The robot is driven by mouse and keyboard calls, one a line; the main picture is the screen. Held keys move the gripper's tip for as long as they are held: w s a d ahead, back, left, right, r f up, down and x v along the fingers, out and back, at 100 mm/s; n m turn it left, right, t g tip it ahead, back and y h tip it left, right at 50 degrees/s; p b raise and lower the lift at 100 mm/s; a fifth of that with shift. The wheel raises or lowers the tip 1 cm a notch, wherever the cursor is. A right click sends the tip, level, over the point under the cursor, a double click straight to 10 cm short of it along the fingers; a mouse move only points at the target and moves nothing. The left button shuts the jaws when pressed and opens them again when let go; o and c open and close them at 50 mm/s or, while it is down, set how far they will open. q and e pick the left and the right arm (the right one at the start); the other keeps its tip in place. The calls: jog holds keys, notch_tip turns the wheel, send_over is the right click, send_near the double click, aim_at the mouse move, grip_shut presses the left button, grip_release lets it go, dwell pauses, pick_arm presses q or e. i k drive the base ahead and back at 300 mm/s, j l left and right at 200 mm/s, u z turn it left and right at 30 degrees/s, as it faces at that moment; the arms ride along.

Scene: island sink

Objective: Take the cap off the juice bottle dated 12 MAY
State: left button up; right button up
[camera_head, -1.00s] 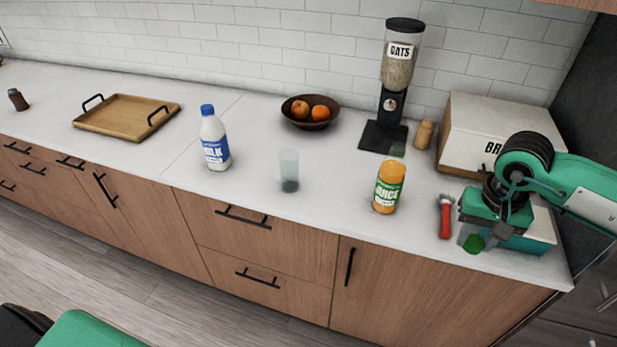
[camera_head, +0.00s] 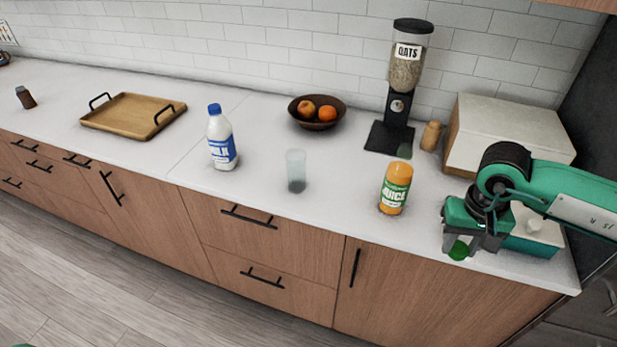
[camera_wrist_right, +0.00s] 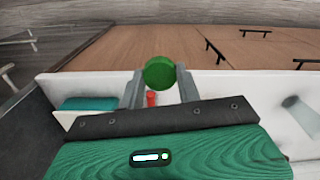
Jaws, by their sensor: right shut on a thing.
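The juice bottle (camera_head: 395,190) stands upright on the counter, orange with a green and white label. Its top looks orange, with no green cap on it. The date is too small to read. My right gripper (camera_head: 459,246) is right of the bottle, over the counter's front edge area, apart from it. It is shut on a round green cap (camera_head: 458,251). The cap also shows between the fingertips in the right wrist view (camera_wrist_right: 159,72). My left gripper is not in view.
A clear glass (camera_head: 296,172) and a milk bottle (camera_head: 221,140) stand left of the juice. Behind are a fruit bowl (camera_head: 317,125), an oats dispenser (camera_head: 397,105) and a bread box (camera_head: 510,135). A red-handled tool (camera_wrist_right: 152,99) lies below my right gripper. A teal box (camera_head: 530,243) is beside it.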

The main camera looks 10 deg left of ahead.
aim_at(400, 172)
jog(key=i+u, duration=0.1)
jog(key=u, duration=0.35)
jog(key=i+u, duration=0.1)
jog(key=u, duration=0.3)
jog(key=i+l+u, duration=0.1)
jog(key=u, duration=0.35)
jog(key=i+l, duration=0.7)
